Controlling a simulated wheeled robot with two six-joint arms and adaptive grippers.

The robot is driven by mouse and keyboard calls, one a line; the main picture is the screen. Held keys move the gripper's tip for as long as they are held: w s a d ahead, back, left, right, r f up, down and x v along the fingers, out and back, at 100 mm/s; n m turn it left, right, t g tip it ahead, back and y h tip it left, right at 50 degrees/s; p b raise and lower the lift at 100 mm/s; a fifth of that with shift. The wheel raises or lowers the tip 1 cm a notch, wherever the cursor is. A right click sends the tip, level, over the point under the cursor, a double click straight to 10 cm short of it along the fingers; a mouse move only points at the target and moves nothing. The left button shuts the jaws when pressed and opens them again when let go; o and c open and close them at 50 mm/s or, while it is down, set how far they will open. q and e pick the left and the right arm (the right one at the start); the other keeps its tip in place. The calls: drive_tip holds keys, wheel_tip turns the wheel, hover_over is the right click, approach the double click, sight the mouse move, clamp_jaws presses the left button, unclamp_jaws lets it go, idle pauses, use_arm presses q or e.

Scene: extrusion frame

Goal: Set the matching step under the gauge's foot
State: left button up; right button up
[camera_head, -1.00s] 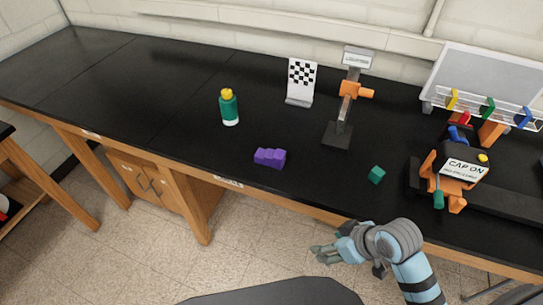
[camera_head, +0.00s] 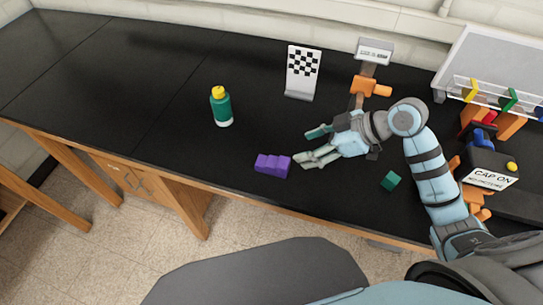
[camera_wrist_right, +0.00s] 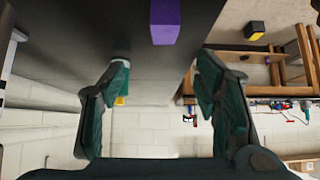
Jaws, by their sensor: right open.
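A purple stepped block (camera_head: 272,166) lies on the black bench near its front edge; it also shows at the top of the right wrist view (camera_wrist_right: 165,22). My right gripper (camera_head: 308,147) is open and empty, just right of the block, its fingers pointing left towards it. In the right wrist view the block is beyond the open fingertips (camera_wrist_right: 163,75), not between them. The gauge, with an orange arm (camera_head: 370,87) and a labelled head (camera_head: 374,52), stands behind my right arm, which hides its foot and base. My left gripper is not in view.
A green bottle with a yellow cap (camera_head: 221,106) stands left of the gripper. A checkered card (camera_head: 301,72) stands behind. A small green cube (camera_head: 390,181) lies near the front edge. A "CAP ON" device (camera_head: 490,175) and a rack are at right. The bench's left is clear.

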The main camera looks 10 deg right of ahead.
sight(278, 161)
drive_tip(key=x, duration=0.9)
drive_tip(key=shift+f, duration=0.1)
drive_tip(key=a+f, duration=0.2)
drive_tip(key=f, duration=0.1)
drive_tip(key=shift+w+a+f, duration=0.1)
drive_tip(key=shift+w+f, duration=0.1)
drive_tip(key=shift+w+a+f, duration=0.1)
drive_tip(key=shift+w+f, duration=0.05)
drive_tip(key=shift+f, duration=0.05)
drive_tip(key=c, duration=1.3)
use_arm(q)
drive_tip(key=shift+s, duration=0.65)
use_arm(e)
drive_tip(key=shift+r, duration=0.1)
